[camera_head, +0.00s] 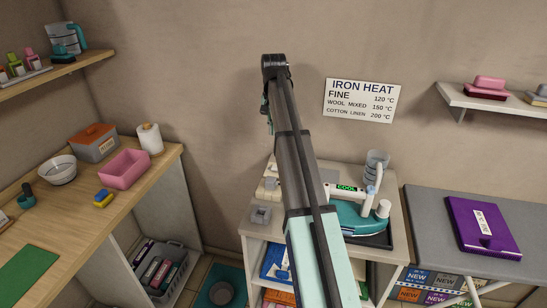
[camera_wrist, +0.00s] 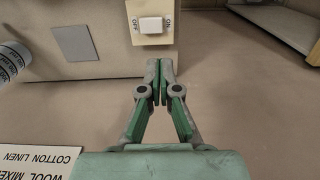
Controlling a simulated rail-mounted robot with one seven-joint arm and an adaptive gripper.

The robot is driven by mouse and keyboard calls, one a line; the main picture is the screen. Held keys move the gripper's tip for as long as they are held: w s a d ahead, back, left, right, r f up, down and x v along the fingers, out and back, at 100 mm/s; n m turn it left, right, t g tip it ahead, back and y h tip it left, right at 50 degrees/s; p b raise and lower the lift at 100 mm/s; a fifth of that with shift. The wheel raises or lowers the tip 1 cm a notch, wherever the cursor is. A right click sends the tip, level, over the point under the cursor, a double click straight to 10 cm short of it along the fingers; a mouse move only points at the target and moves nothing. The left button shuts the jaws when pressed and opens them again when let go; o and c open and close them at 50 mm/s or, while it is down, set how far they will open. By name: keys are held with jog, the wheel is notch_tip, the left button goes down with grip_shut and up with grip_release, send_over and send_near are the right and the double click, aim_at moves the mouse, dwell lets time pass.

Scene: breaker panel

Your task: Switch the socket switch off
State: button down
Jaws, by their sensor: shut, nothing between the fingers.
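The socket switch (camera_wrist: 151,25) is a white rocker on a cream plate at the top of the wrist view. Small lettering beside it seems to read OFF at its left and ON at its right. I cannot tell which way the rocker is tipped. My gripper (camera_wrist: 160,68) is shut and empty, its fingertips just below the plate in the picture; I cannot tell if they touch anything. In the head view my arm covers the middle, and I cannot make out the switch there.
A teal iron (camera_head: 358,218) stands on the shelf unit beside a display reading COOL (camera_head: 347,188). A grey cup (camera_head: 376,165) is behind it. An IRON HEAT sign (camera_head: 361,101) hangs on the wall. An ironing board (camera_head: 430,215) with a purple package (camera_head: 482,228) is at the right.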

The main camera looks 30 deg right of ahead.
jog(key=p, duration=0.3)
send_near(273, 166)
notch_tip(273, 166, down, 5)
jog(key=shift+s+a+f, duration=0.1)
jog(key=shift+s+f, duration=0.05)
jog(key=shift+f+p, duration=0.4)
jog(key=shift+f, duration=0.55)
jog(key=shift+f, duration=0.3)
jog(key=shift+s+d+r+p, duration=0.3)
jog(key=shift+s+d+r, duration=0.05)
jog(key=shift+d, duration=0.2)
jog(key=shift+r, duration=0.1)
